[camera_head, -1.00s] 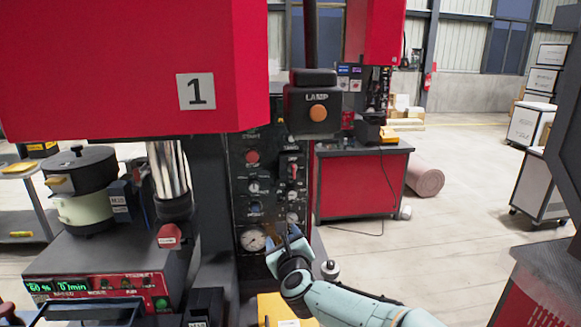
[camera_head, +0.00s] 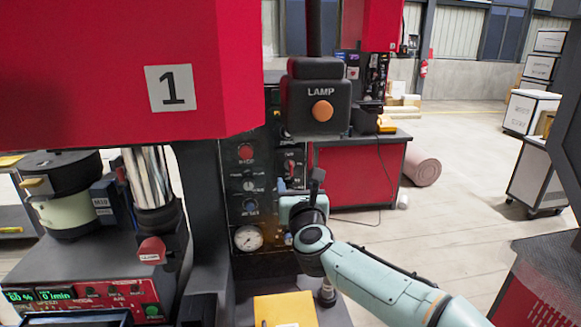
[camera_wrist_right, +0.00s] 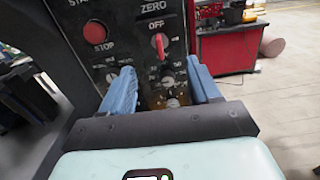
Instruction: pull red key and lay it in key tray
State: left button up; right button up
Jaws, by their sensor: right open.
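The red key (camera_wrist_right: 160,44) sits in the dark control panel under the ZERO label in the right wrist view. It also shows small on the panel in the head view (camera_head: 290,166). My right gripper (camera_wrist_right: 160,75) is open, its two blue fingers apart and pointing at the panel. The key shows between and just above the fingertips, and nothing is held. In the head view my right gripper (camera_head: 290,195) is in front of the panel, below the key. I cannot tell which thing is the key tray. My left gripper is not in view.
The LAMP box (camera_head: 320,105) with an orange button overhangs the panel. A red STOP button (camera_wrist_right: 95,33) is left of the key. A yellow item (camera_head: 285,310) lies below the panel, and a dark tray (camera_head: 75,319) is at the lower left. Open floor lies to the right.

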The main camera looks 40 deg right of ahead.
aim_at(291, 172)
jog(key=p+x, duration=0.1)
jog(key=x, duration=0.6)
jog(key=shift+w, duration=0.1)
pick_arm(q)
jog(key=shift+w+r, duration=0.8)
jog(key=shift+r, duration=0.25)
pick_arm(e)
jog(key=shift+w+d, duration=0.3)
jog(key=shift+w, duration=0.2)
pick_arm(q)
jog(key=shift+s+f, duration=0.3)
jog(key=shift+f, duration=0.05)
pick_arm(e)
grip_shut()
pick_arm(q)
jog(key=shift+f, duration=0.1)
pick_arm(e)
jog(key=shift+s+a, duration=0.1)
jog(key=shift+s, duration=0.05)
jog(key=shift+s, duration=0.1)
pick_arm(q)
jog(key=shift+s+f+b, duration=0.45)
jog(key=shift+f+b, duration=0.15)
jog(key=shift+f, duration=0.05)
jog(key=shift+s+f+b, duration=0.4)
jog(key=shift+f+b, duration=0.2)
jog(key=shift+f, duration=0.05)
pick_arm(e)
jog(key=shift+v, duration=2.75)
